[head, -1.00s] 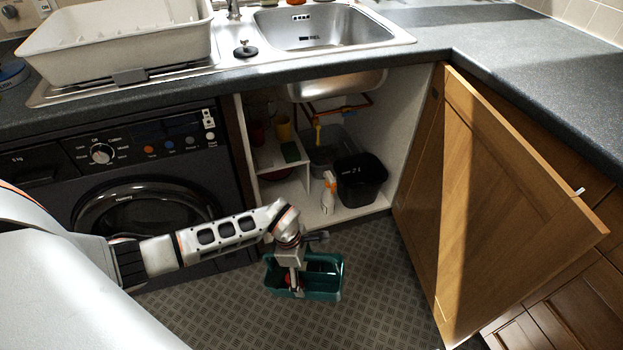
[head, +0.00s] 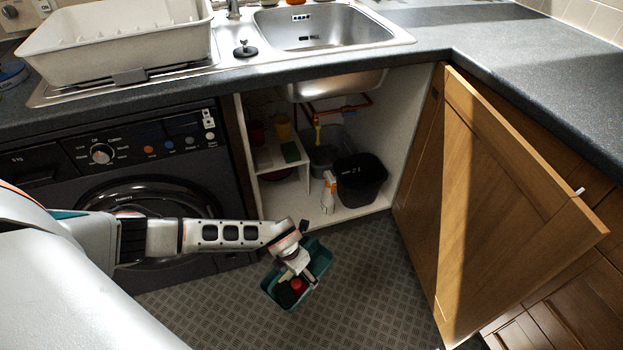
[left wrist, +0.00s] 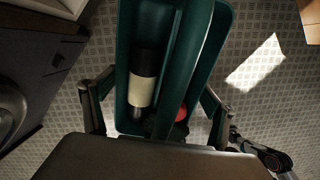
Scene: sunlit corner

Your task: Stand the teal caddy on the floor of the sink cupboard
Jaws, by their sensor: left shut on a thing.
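The teal caddy (head: 322,258) hangs in front of the open sink cupboard, over the patterned floor, turned diagonally in the head view. My left gripper (head: 299,270) is shut on it from above. In the left wrist view the caddy (left wrist: 195,50) fills the middle. It holds a dark bottle with a cream label (left wrist: 142,88) and a red item (left wrist: 181,113). The gripper's contact with the caddy is partly hidden. The sink cupboard's white floor (head: 345,214) lies beyond the caddy, bare along its front strip.
A white spray bottle (head: 328,193) and a black bin (head: 361,182) stand in the cupboard, with a grey container (head: 322,160) behind. A small white shelf (head: 290,163) with items fills its left side. The wooden door (head: 490,215) stands open at right. A washing machine (head: 140,205) is at left.

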